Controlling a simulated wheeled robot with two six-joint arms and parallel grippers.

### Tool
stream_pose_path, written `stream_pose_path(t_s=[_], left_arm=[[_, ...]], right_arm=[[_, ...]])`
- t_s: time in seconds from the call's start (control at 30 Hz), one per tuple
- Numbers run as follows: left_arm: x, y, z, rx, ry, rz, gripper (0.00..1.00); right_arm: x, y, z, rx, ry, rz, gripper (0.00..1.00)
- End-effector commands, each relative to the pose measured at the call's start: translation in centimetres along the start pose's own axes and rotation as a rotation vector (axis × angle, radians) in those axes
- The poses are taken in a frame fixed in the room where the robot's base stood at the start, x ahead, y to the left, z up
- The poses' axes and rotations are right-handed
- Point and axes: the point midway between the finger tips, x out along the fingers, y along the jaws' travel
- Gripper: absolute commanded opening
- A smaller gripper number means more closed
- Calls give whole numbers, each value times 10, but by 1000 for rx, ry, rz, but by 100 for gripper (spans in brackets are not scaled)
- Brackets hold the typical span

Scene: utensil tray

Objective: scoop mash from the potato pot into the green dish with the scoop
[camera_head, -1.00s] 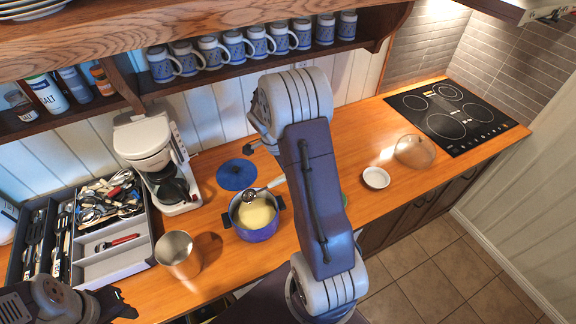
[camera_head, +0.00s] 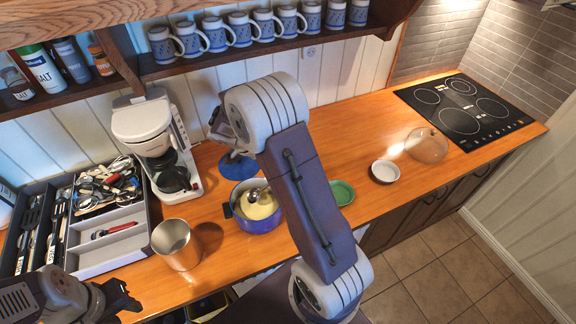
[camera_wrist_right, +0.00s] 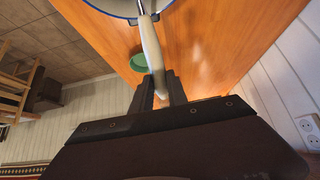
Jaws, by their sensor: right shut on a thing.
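The blue potato pot (camera_head: 262,225) stands on the wooden counter with pale yellow mash (camera_head: 262,209) in it. The scoop's metal head (camera_head: 254,195) is in the pot at the mash; how deep it sits is unclear. In the right wrist view my right gripper (camera_wrist_right: 158,90) is shut on the scoop's pale handle (camera_wrist_right: 151,45), which reaches to the pot's rim (camera_wrist_right: 115,8). The green dish (camera_head: 342,192) lies right of the pot, partly behind my right arm; it also shows in the wrist view (camera_wrist_right: 139,62). My left gripper (camera_head: 120,300) is at the lower left, away from the pot; its jaw opening is unclear.
A metal canister (camera_head: 177,244) stands left of the pot, near the counter's front. A blue lid (camera_head: 238,168) lies behind the pot, a coffee maker (camera_head: 150,135) behind left. The cutlery tray (camera_head: 110,255) is farther left. A small white bowl (camera_head: 385,172) stands right of the dish.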

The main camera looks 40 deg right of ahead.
Motion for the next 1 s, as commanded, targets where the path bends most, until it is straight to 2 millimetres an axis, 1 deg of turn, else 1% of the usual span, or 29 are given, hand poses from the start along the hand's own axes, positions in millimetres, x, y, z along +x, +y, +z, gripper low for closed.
stream_pose_path(t_s=[0.03, 0.1, 0.3, 0.4, 0.53, 1.0], left_arm=[[13, 0, 1, 0, 0, 0, 36], [22, 0, 2, 0, 0, 0, 36], [41, -1, 4, 0, 0, 0, 36], [46, -1, 5, 0, 0, 0, 36], [49, -1, 5, 0, 0, 0, 36], [48, -1, 5, 0, 0, 0, 36]], right_arm=[[9, 0, 7, 1, -1, 0, 0], [15, 0, 11, 1, -1, 0, 0], [26, 0, 20, 1, -1, 0, 0], [30, 0, 22, 1, -1, 0, 0], [31, 0, 23, 0, -2, 0, 0], [30, 0, 23, 0, -2, 0, 0]])
